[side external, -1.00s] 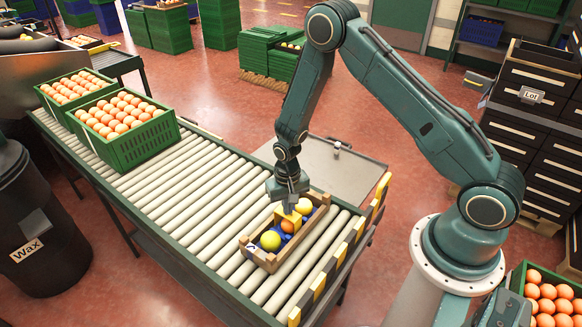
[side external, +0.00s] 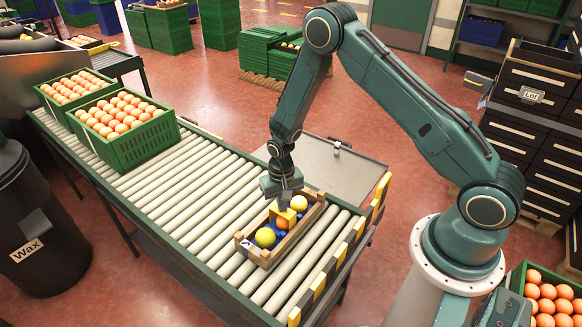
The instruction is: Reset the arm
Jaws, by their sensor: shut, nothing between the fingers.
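My gripper (side external: 286,205) is at the end of my teal arm, pointing down above the wooden crate (side external: 247,249) on the roller conveyor. In the crate lie a yellow-green fruit (side external: 265,237) at the near end, an orange (side external: 282,223) in the middle and a pale yellow fruit (side external: 298,203) at the far end. A blue lining shows between them. Whether the fingertips touch the orange I cannot tell.
Two green crates of oranges (side external: 126,147) stand at the conveyor's far left. The rollers (side external: 190,180) between them and the wooden crate are clear. Yellow and black blocks (side external: 340,255) line the conveyor's right end. A grey table (side external: 335,165) stands behind.

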